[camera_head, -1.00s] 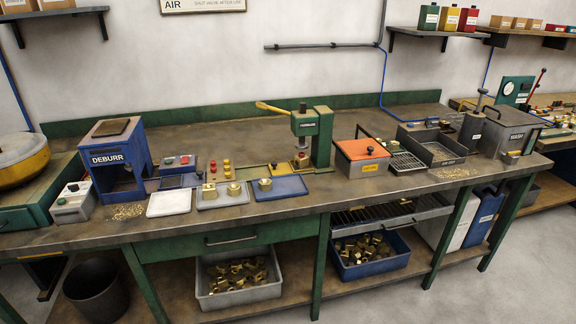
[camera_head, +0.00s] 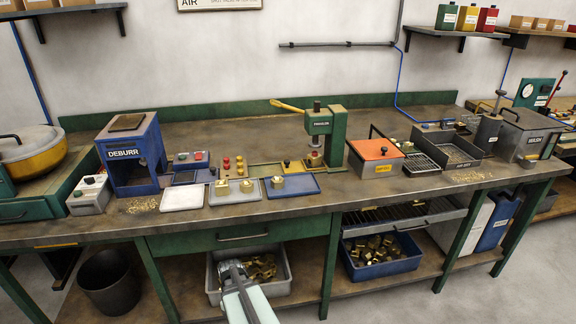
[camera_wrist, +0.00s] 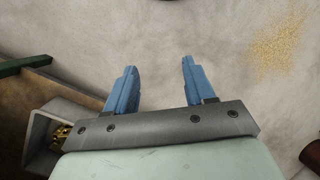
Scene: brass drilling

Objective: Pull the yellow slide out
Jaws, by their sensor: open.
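What looks like the yellow slide (camera_head: 288,168) is small in the head view, on the bench at the foot of the green press (camera_head: 323,135). A small brass part seems to sit on it; the detail is too small to be sure. My gripper (camera_head: 234,266) is low at the front of the bench, in front of the grey bin, well apart from the slide. In the wrist view my gripper (camera_wrist: 158,66) has its two blue fingers spread with nothing between them. The slide is not seen in that view.
A blue tray (camera_head: 308,191) and grey tray (camera_head: 215,200) with brass parts lie in front of the press. An orange-lidded box (camera_head: 377,151) stands right of it. The bench edge and green drawer (camera_head: 230,237) lie between my gripper and the bench top.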

